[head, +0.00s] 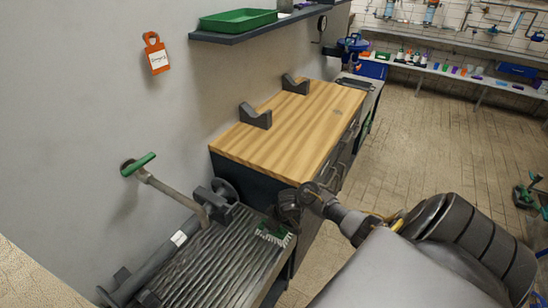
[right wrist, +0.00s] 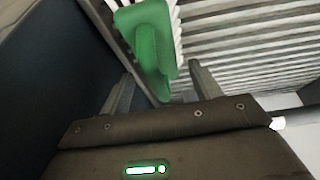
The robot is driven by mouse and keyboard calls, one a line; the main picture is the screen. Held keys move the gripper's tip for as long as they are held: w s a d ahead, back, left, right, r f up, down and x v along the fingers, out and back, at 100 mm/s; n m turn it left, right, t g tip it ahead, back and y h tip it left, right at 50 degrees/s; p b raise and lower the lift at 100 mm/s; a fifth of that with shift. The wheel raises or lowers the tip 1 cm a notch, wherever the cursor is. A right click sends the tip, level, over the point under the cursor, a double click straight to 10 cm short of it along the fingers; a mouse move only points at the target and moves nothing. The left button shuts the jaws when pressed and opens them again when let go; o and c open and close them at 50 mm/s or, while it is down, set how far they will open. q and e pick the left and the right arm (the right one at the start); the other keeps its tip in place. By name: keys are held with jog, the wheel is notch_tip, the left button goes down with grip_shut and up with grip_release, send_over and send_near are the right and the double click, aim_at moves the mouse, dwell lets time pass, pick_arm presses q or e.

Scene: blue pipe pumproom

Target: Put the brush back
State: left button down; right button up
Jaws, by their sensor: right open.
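The brush (head: 274,234) has a green body and pale bristles. It lies at the right edge of the grey ribbed surface, partly hidden by my right gripper (head: 284,214). In the right wrist view the green brush (right wrist: 154,45) fills the top middle, and its narrower part reaches down toward the space between my two fingers (right wrist: 163,83). The fingers are apart, one on each side of that part, and the right gripper is open. I cannot tell whether either finger touches the brush. My left gripper is not in view.
A wooden-topped cabinet (head: 290,122) with two grey brackets stands behind the ribbed surface (head: 215,262). A green-handled valve (head: 140,165) sticks out from the wall. A shelf (head: 255,33) with a green tray (head: 238,20) hangs above. The tiled floor (head: 420,150) is open at right.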

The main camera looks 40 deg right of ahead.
jog(key=p+v, duration=0.4)
jog(key=v, duration=0.7)
jog(key=shift+w+r, duration=0.1)
jog(key=shift+r, duration=0.1)
jog(key=shift+v, duration=0.75)
